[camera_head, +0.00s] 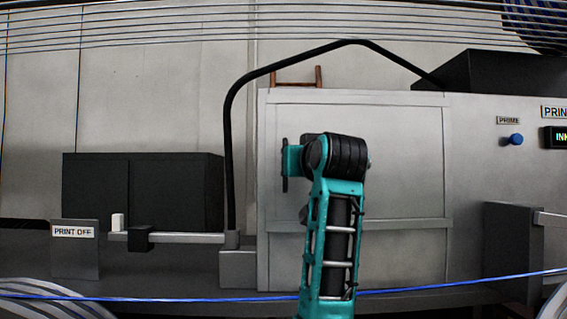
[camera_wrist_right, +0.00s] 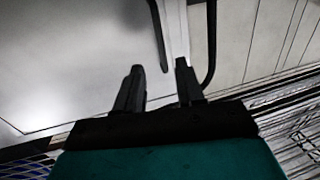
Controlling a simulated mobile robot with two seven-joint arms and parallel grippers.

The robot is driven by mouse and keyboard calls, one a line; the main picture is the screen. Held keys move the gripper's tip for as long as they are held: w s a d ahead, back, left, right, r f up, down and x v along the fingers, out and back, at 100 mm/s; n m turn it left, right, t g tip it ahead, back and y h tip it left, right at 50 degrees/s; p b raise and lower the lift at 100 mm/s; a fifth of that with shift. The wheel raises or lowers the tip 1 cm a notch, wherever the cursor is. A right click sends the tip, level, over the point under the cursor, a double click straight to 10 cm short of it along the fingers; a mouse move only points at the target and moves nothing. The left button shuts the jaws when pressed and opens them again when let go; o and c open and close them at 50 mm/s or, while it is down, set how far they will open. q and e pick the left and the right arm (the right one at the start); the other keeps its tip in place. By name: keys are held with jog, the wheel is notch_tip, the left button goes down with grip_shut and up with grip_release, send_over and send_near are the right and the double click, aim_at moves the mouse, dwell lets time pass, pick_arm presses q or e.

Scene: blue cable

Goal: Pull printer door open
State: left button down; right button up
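The printer door (camera_head: 400,160) is a large pale panel in the middle of the head view, and it looks shut. My right arm stands in front of it and hides part of it. In the right wrist view my right gripper (camera_wrist_right: 159,66) is open, its two dark fingers apart. A black bar-like handle (camera_wrist_right: 158,32) on the pale panel reaches down to between the fingertips in the picture. I cannot tell whether the fingers touch it. My left gripper is not in view.
A black hose (camera_head: 228,150) arches up left of the door. A rail with a black block (camera_head: 141,238) and a "PRINT OFF" sign (camera_head: 74,232) stand left. A blue cable (camera_head: 180,299) crosses low in front. A dark box (camera_head: 508,240) stands right of the door.

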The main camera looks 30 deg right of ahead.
jog(key=p+x, duration=0.1)
jog(key=x, duration=0.7)
jog(key=shift+w, duration=0.3)
jog(key=shift+d+f, duration=0.1)
jog(key=shift+c, duration=0.3)
grip_shut()
